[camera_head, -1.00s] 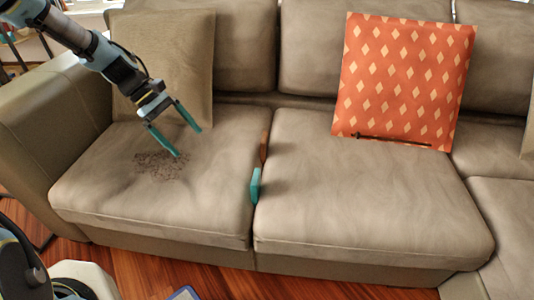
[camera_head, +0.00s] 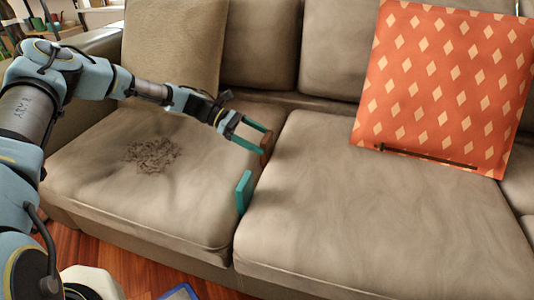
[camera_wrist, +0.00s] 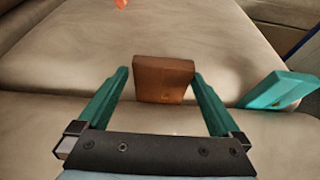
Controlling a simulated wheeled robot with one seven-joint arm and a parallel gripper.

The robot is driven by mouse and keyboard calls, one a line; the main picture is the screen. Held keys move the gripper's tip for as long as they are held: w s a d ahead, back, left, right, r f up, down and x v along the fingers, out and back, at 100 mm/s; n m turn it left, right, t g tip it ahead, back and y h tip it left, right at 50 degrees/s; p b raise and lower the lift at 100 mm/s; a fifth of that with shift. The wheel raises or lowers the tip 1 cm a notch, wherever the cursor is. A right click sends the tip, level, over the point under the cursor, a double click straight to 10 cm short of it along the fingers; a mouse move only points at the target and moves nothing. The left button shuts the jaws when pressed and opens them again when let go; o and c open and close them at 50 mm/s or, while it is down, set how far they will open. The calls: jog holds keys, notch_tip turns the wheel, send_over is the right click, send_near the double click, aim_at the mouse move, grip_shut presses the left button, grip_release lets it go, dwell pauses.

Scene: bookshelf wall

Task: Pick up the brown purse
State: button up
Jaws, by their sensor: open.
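The brown purse (camera_wrist: 163,80) stands in the gap between the two sofa seat cushions. In the wrist view it shows between the tips of my open gripper (camera_wrist: 160,78), with a small space on each side. In the head view my gripper (camera_head: 257,138) reaches over the left cushion to the purse (camera_head: 267,143), which is partly hidden by the fingers. I cannot tell if either finger touches it.
A teal block-like object (camera_head: 243,191) stands in the same gap, nearer the front; it also shows in the wrist view (camera_wrist: 280,91). A dark crumpled patch (camera_head: 152,155) lies on the left cushion. An orange diamond-patterned pillow (camera_head: 440,85) with a dark thin stick (camera_head: 425,157) stands at the right.

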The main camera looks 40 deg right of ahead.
aim_at(270, 145)
jog(key=shift+b+x, duration=0.6)
jog(key=shift+x, duration=2.1)
jog(key=shift+s+a, duration=0.1)
jog(key=shift+c, duration=0.4)
jog(key=c, duration=1)
